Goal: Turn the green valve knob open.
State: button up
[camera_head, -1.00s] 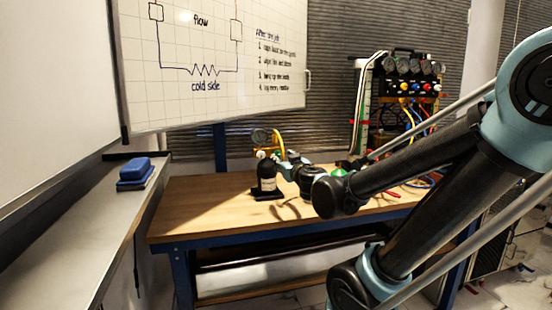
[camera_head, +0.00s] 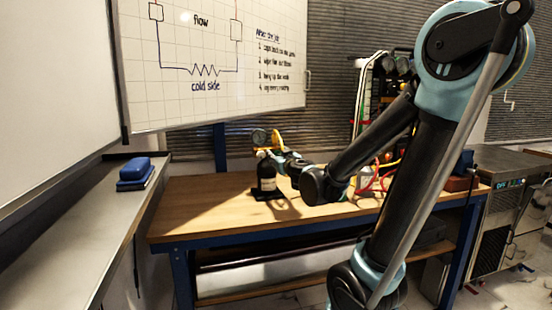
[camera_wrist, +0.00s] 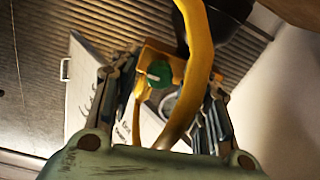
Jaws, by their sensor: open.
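The green valve knob (camera_wrist: 159,73) shows in the wrist view, set in a yellow block (camera_wrist: 176,66). My gripper (camera_wrist: 168,80) is open, with one finger on each side of the knob and block. I cannot tell whether either finger touches them. A yellow hose (camera_wrist: 198,70) curves in front of the block's right part, close to the camera. In the head view, my gripper (camera_head: 281,159) is beside the yellow fitting (camera_head: 277,141) and a round gauge (camera_head: 259,136). The knob cannot be made out there.
A rack with hoses (camera_head: 372,100) stands at the bench's right back, partly behind my arm. The bench's left part is clear.

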jog(key=shift+c, duration=0.3)
grip_shut()
jog(key=shift+s+a+r, duration=0.1)
jog(key=shift+s+a, duration=0.05)
jog(key=shift+a, duration=0.35)
jog(key=shift+d+n, duration=0.3)
jog(key=shift+d, duration=0.15)
jog(key=n, duration=0.7)
jog(key=shift+n, duration=0.4)
jog(key=n, duration=0.4)
jog(key=shift+n, duration=0.3)
jog(key=n, duration=0.4)
jog(key=shift+n, duration=0.4)
